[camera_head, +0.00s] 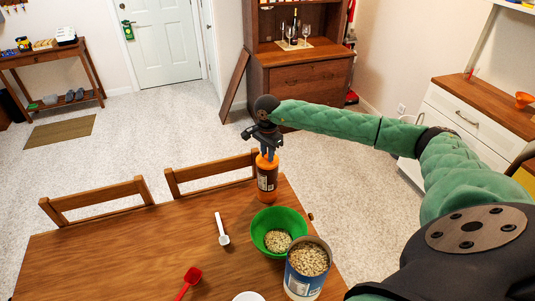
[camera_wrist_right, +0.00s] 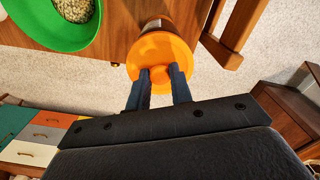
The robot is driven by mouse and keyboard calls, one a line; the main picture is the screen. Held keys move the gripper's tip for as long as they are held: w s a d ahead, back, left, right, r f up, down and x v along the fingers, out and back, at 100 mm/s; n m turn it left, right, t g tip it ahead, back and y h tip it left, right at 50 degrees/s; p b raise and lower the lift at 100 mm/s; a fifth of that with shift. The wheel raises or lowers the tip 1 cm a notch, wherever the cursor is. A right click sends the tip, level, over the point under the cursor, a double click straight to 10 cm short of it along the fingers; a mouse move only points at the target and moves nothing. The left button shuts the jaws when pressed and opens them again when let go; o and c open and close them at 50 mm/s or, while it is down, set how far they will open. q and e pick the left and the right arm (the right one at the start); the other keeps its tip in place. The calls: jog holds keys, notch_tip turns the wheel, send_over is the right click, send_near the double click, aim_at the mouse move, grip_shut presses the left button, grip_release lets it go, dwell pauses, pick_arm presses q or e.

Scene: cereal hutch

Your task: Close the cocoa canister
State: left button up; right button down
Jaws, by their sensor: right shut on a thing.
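The cocoa canister (camera_head: 267,184) is a brown, labelled container standing upright near the far right corner of the wooden table. My right gripper (camera_head: 267,152) is above the canister, fingers pointing down, shut on the lid's middle. I cannot tell whether the lid is fully seated. My left gripper is out of view.
A green bowl (camera_head: 258,226) of oats and an open blue-and-white oat canister (camera_head: 297,283) stand near the canister. A white scoop (camera_head: 222,232) and a red scoop (camera_head: 189,279) lie to the left. Chairs (camera_head: 214,176) line the far edge. The table's left part is clear.

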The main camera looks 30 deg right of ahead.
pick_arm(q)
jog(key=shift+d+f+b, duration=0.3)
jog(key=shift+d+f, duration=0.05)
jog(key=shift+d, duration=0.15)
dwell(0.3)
